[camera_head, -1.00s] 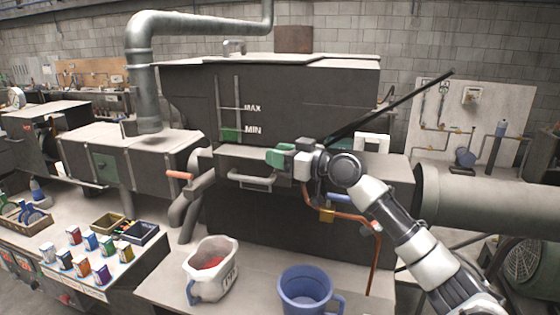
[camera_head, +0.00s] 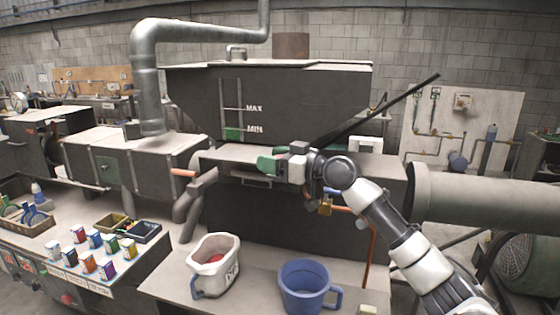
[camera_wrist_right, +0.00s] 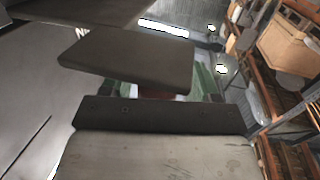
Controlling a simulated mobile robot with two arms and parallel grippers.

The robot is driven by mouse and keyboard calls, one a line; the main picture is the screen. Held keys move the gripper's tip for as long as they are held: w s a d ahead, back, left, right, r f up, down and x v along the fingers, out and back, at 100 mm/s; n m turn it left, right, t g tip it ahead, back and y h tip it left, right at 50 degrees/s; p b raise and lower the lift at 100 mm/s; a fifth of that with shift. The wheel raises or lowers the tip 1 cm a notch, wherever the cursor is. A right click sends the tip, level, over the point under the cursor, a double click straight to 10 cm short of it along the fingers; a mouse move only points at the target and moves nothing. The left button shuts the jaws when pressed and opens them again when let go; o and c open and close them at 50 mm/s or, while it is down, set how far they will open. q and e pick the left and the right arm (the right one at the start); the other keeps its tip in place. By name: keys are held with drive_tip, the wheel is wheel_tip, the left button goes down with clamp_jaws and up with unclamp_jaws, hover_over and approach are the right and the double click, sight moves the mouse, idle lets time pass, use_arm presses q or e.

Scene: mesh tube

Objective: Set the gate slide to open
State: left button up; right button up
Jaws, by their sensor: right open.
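The dark hopper (camera_head: 300,100) with MAX and MIN marks stands at the middle of the head view. Below it a grey handle (camera_head: 255,183) shows under the front ledge, partly hidden by my right gripper; I take it to be the gate slide. My right gripper (camera_head: 266,164), with green fingertips, is open in front of the ledge, close above the handle. I cannot tell whether they touch. In the right wrist view a dark flat slab (camera_wrist_right: 130,60) covers much of the middle, with green patches partly hidden behind it. My left gripper is not in view.
A white jug (camera_head: 213,270) and a blue bucket (camera_head: 308,285) stand on the table below. An orange-tipped lever (camera_head: 183,173) is left of the gripper. A large grey pipe (camera_head: 480,202) is at the right. Small boxes (camera_head: 95,240) stand at the left.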

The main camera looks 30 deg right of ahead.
drive_tip(key=shift+s+d+f+b, duration=0.15)
drive_tip(key=shift+s+d+b, duration=0.1)
drive_tip(key=shift+s+b, duration=0.1)
drive_tip(key=b+v, duration=0.5)
drive_tip(key=v, duration=0.5)
drive_tip(key=shift+b, duration=0.3)
drive_tip(key=shift+a, duration=0.1)
